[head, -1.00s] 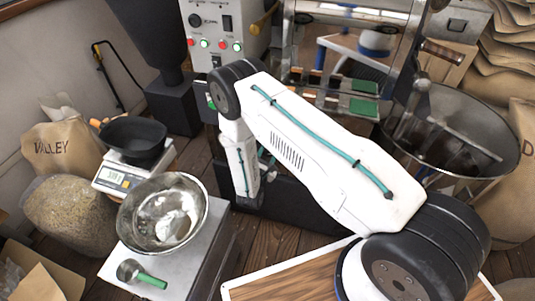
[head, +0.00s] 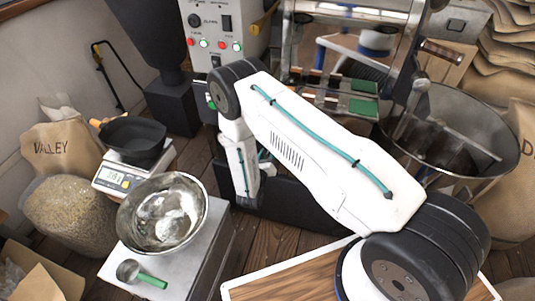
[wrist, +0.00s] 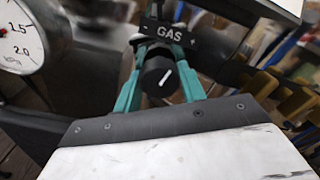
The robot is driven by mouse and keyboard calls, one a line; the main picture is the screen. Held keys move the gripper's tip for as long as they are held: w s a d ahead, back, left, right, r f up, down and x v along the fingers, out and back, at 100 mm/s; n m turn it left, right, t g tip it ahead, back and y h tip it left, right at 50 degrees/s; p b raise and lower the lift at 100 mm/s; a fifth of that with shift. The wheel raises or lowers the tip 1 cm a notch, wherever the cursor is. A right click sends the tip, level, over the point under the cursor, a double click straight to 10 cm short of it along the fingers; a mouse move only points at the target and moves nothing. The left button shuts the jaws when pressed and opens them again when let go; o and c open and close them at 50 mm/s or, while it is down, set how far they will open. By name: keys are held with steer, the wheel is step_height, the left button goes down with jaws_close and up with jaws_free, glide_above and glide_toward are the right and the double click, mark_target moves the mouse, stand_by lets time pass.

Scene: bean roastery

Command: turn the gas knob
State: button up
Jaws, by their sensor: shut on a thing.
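The gas knob (wrist: 158,76) is black with a white pointer line and shows in the middle of the wrist view, below a black plate marked GAS (wrist: 170,32). The pointer line slants up to the right. My gripper (wrist: 160,88) has teal fingers, one on each side of the knob, and is shut on it. In the head view my white arm hides the knob and my gripper.
A pressure gauge (wrist: 28,38) marked in kPa stands left of the knob in the wrist view. In the head view, the control panel (head: 222,25) is behind my arm, a round metal bin (head: 500,130) is at right, and a steel bowl (head: 140,228) and scale (head: 112,178) are at left.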

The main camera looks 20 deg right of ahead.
steer(key=shift+n, duration=1.6)
steer(key=o, duration=1)
steer(key=shift+c, duration=0.2)
steer(key=v, duration=0.8)
